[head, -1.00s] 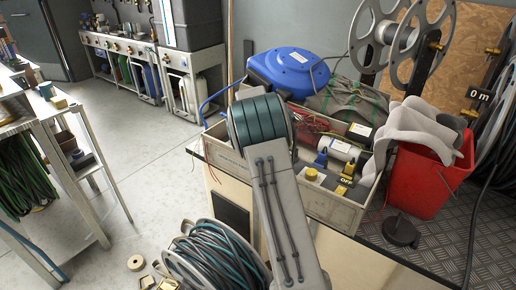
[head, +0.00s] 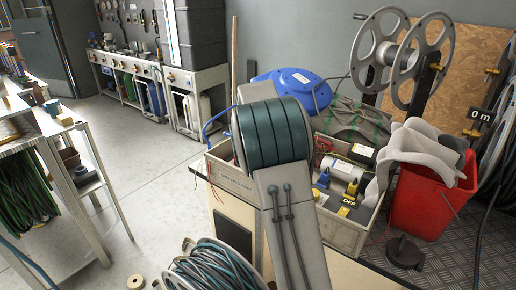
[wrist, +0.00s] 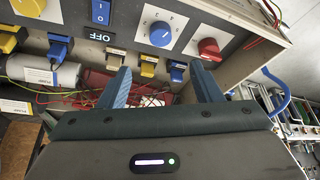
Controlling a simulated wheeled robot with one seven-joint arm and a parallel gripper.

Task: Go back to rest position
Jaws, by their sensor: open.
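My gripper (wrist: 162,88) shows in the wrist view with its two blue fingers spread apart and nothing between them. Beyond the fingers is a control panel with a blue knob (wrist: 160,34), a red knob (wrist: 208,49) and yellow and blue plugs. In the head view my raised arm covers the gripper, in front of a grey crate (head: 232,180) with plugs and bottles in it.
A red bucket (head: 425,200) with a grey cloth stands right of the crate. A blue hose reel (head: 291,88) is behind it. Open floor (head: 160,170) is at left.

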